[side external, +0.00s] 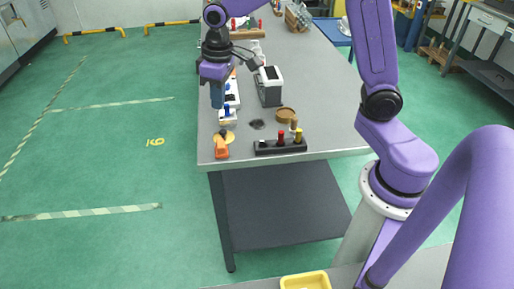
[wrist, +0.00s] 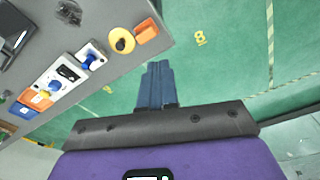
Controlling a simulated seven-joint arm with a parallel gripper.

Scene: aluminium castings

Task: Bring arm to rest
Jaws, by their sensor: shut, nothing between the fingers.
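My gripper (side external: 217,96) is shut and empty, its blue fingers pointing down beside the left edge of the grey workbench (side external: 325,120). In the wrist view my gripper (wrist: 157,72) shows its blue fingers together, over the green floor just off the bench edge. In the side view the fingers overlap the white module row in the picture; I cannot tell their exact height.
On the bench stand a white and black box (side external: 269,86), a black strip with coloured knobs (side external: 280,146), a brown round dish (side external: 286,115) and an orange block (side external: 222,149). A yellow tray (side external: 305,281) is in front.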

